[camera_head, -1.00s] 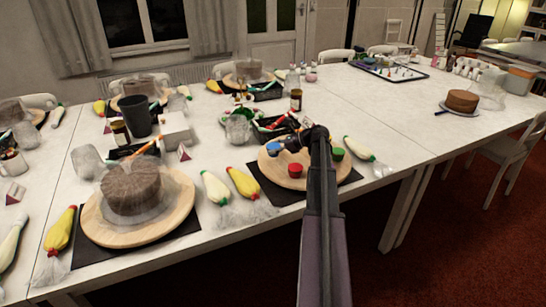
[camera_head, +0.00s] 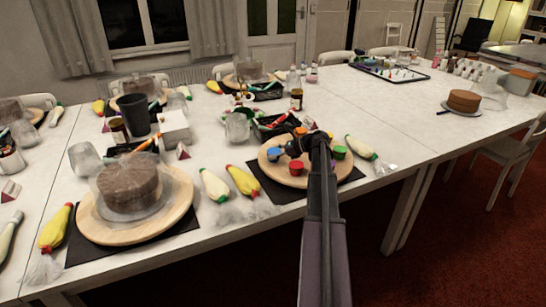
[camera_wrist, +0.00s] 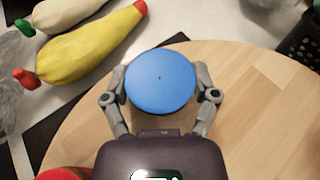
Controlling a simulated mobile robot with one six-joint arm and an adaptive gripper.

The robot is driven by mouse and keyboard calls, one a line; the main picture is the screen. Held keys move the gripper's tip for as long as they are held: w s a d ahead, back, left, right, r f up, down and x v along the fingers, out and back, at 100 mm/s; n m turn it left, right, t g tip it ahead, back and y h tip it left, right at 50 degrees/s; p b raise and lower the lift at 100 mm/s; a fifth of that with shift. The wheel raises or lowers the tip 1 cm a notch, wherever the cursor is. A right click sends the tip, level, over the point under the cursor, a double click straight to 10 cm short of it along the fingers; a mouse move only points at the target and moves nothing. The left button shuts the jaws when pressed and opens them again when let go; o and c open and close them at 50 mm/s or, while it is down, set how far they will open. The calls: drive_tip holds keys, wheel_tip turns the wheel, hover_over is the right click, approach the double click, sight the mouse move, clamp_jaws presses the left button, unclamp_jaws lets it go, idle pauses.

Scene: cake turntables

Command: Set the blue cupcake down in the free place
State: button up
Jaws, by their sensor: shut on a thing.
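The blue cupcake (camera_wrist: 160,80) is seen from above in the wrist view as a round, smooth blue top. My gripper (camera_wrist: 160,94) is shut on it, one finger on each side. In the head view the blue cupcake (camera_head: 274,154) is over the left part of the round wooden turntable (camera_head: 283,178), with my gripper (camera_head: 283,150) beside it. Its underside is hidden, so I cannot tell whether it touches the wood. A red cupcake (camera_head: 297,167) and a green cupcake (camera_head: 339,152) stand on the turntable. Red also shows at the wrist view's lower left edge (camera_wrist: 62,174).
Yellow (camera_head: 243,181) and white (camera_head: 214,186) piping bags lie left of the turntable, and another white bag (camera_head: 361,147) lies right. A black basket (camera_head: 275,124) stands behind. A larger turntable (camera_head: 178,212) with a brown cake is further left. Bare wood shows right of the cupcake in the wrist view.

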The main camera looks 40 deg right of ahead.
drive_tip(key=shift+f, duration=0.2)
drive_tip(key=o, duration=1)
drive_tip(key=shift+r, duration=0.1)
drive_tip(key=shift+r, duration=0.1)
drive_tip(key=shift+r, duration=0.15)
drive_tip(key=p+v, duration=0.4)
drive_tip(key=v, duration=0.6)
drive_tip(key=shift+s+d+r, duration=0.2)
drive_tip(key=shift+d, duration=0.05)
drive_tip(key=shift+s+d+r+p, duration=0.2)
drive_tip(key=shift+s+d+p, duration=0.2)
drive_tip(key=shift+s, duration=0.1)
